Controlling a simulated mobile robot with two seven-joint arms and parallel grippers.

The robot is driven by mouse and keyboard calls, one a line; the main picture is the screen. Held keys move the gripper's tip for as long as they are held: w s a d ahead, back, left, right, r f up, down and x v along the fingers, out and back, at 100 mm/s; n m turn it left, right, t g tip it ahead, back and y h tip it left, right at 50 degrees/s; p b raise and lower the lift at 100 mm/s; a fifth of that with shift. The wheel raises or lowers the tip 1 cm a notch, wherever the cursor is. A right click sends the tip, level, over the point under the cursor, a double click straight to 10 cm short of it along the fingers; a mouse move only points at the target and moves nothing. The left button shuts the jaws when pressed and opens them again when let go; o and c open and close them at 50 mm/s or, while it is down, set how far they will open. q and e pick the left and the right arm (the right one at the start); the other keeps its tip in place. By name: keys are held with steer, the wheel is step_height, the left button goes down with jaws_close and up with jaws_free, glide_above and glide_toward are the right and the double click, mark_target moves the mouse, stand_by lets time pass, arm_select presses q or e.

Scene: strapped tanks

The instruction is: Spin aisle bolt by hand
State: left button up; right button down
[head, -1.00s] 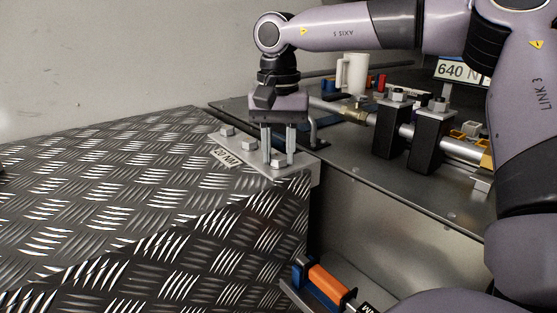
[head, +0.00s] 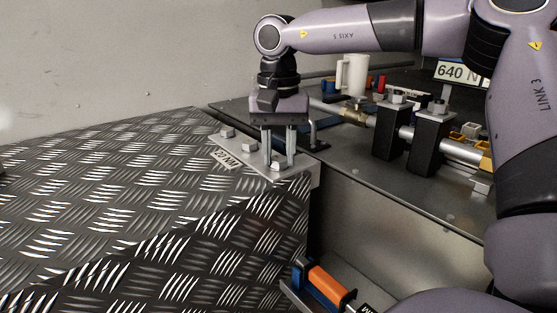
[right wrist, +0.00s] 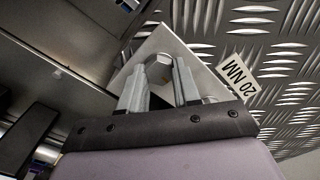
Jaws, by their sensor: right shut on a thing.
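A pale metal plate (head: 296,176) lies at the corner of the dark tread-plate surface and bears several hex bolts in a row. My right gripper (head: 279,164) points straight down at the plate's near right end, its two fingers shut on the end bolt (right wrist: 158,68). In the right wrist view the bolt's hex head sits between the fingertips. The middle bolt (head: 249,147) and the far bolt (head: 227,131) stand free to the left. My left gripper is not in view.
An orange and blue tool (head: 326,284) lies lower down. The tread plate (head: 120,215) is clear.

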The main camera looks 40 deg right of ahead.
steer(key=shift+r+n+p, duration=0.15)
steer(key=shift+n+p, duration=0.4)
steer(key=shift+n, duration=1.65)
steer(key=n, duration=0.4)
steer(key=shift+n, duration=0.3)
steer(key=c, duration=0.7)
jaws_free()
